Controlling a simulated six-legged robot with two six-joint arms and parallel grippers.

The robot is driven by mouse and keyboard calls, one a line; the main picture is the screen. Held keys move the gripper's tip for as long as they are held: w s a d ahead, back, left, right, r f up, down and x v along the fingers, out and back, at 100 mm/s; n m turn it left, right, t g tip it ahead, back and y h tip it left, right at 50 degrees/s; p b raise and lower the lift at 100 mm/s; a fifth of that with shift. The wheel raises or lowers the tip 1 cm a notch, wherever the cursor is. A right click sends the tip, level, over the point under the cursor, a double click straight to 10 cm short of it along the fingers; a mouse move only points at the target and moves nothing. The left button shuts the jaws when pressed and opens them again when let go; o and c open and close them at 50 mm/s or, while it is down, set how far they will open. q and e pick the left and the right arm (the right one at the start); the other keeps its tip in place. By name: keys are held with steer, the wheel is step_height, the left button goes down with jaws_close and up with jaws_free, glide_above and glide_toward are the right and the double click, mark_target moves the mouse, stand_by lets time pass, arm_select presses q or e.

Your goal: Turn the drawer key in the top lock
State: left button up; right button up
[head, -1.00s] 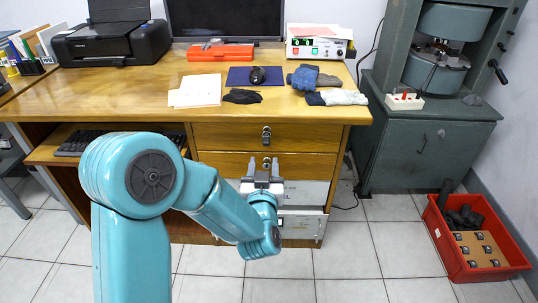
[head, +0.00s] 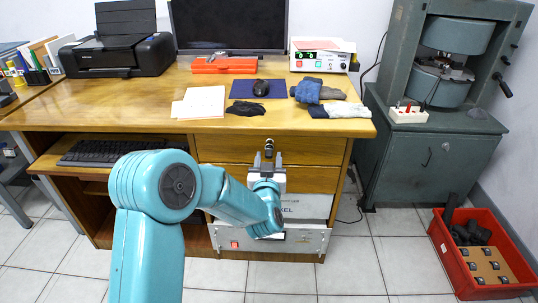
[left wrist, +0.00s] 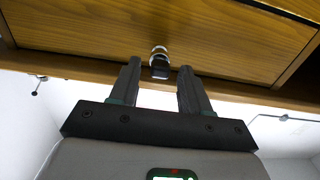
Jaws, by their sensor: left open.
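The top drawer (head: 225,149) of the wooden desk is closed. Its lock with the drawer key (head: 269,146) is at the middle of its front; the key looks silver and dark. It also shows at the centre of the left wrist view (left wrist: 159,62). My left gripper (head: 268,157) is open just below the lock, fingers pointing up toward the drawer front. In the left wrist view its fingertips (left wrist: 160,69) stand on either side of the key, with a gap on both sides. My right gripper is out of view.
A second wooden drawer (head: 312,180) and a grey equipment case (head: 310,240) lie below. The desk top (head: 140,95) overhangs the drawers and holds a printer, papers, gloves and a power supply. A green cabinet (head: 435,165) and red crate (head: 447,250) stand right.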

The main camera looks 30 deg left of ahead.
arm_select(q)
steer(key=shift+w+a, duration=0.15)
steer(key=shift+w, duration=0.1)
steer(key=shift+c, duration=0.5)
